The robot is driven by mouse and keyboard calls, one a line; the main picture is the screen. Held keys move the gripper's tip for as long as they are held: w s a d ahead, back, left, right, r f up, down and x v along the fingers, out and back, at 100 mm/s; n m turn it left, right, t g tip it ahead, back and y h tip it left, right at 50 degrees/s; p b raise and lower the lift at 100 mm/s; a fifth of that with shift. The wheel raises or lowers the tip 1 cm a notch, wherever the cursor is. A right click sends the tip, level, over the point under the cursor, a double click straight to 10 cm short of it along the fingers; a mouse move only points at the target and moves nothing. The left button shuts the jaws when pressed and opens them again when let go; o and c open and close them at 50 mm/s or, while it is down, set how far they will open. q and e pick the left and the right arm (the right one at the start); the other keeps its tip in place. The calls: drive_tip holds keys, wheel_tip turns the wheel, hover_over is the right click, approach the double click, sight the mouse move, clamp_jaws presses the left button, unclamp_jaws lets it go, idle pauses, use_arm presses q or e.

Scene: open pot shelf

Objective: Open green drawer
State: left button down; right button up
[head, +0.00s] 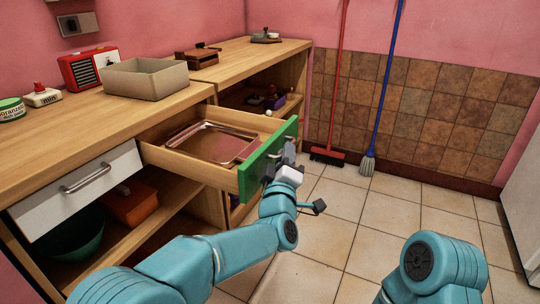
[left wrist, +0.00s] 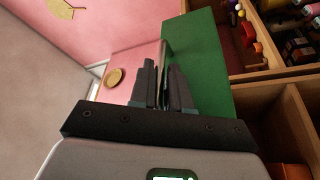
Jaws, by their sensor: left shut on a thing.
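The green drawer (head: 262,165) is pulled well out of the wooden counter, and its inside is exposed. A shallow clear or metallic tray (head: 238,158) lies in it. My left gripper (head: 284,160) is at the outer face of the green front, shut on the drawer's metal handle. In the left wrist view the dark fingers (left wrist: 161,88) close around the narrow handle (left wrist: 164,62) beside the green front (left wrist: 206,62). Most of the handle is hidden by the fingers. My right arm shows at the lower right, but its gripper is out of view.
A white drawer (head: 85,190) to the left is shut. A beige box (head: 145,79) and red radio (head: 88,68) stand on the counter. A red broom (head: 328,156) and blue mop (head: 368,163) lean by the wall. Tiled floor (head: 335,225) is clear on the right.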

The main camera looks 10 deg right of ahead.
use_arm(q)
drive_tip(key=shift+s+d+r, duration=0.1)
drive_tip(key=shift+s+d, duration=0.25)
drive_tip(key=shift+d, duration=0.1)
drive_tip(key=c, duration=1.4)
unclamp_jaws()
drive_tip(key=shift+c, duration=0.2)
drive_tip(key=p+v, duration=0.1)
drive_tip(key=v, duration=1.5)
drive_tip(key=shift+s, duration=0.15)
drive_tip(key=shift+d, duration=0.1)
